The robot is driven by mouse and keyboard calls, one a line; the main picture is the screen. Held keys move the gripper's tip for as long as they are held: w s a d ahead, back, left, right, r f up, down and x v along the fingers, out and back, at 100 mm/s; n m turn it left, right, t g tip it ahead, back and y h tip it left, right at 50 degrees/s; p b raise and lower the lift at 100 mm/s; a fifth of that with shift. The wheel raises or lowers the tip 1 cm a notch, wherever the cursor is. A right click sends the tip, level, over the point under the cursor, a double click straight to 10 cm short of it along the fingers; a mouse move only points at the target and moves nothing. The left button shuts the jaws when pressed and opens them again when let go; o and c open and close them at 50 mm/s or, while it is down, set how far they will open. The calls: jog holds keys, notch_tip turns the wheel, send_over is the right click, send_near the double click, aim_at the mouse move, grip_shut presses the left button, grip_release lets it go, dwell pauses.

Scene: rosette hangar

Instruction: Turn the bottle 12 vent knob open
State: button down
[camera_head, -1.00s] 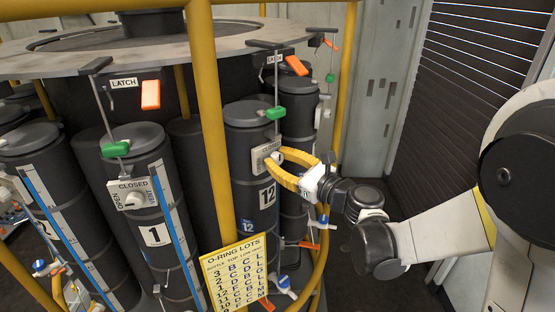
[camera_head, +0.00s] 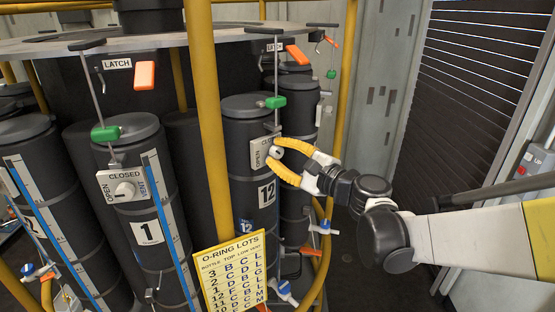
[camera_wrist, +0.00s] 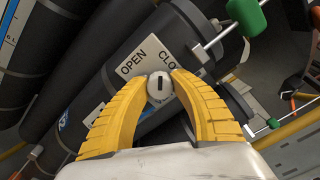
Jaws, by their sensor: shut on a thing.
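Bottle 12 (camera_head: 254,215) is a dark upright cylinder right of the yellow post. Its white OPEN/CLOSED plate (camera_head: 258,153) sits high on the side facing my gripper (camera_head: 275,154). The yellow fingers are shut on the round pale vent knob (camera_head: 278,151). In the wrist view, the knob (camera_wrist: 159,87) sits between the two fingertips (camera_wrist: 161,77), its dark slot running nearly upright in that picture. The word OPEN on the plate (camera_wrist: 137,58) is left of the knob; CLOSED is partly hidden by the right finger. The knob's exact setting is hard to tell.
A yellow post (camera_head: 207,120) stands left of bottle 12. A green tag (camera_head: 275,102) on a rod hangs just above the plate. Bottle 1 (camera_head: 145,220) is at left, with an O-ring lots sign (camera_head: 230,270) low in front. Slatted wall (camera_head: 465,100) at right.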

jog(key=n+b, duration=0.1)
jog(key=n, duration=0.2)
jog(key=shift+f+n+b, duration=0.1)
jog(key=shift+n+b, duration=0.2)
jog(key=shift+b, duration=0.05)
jog(key=shift+n+b, duration=0.65)
jog(key=shift+n, duration=1.15)
jog(key=c, duration=1.1)
grip_release()
jog(key=shift+o, duration=0.2)
jog(key=v, duration=1.2)
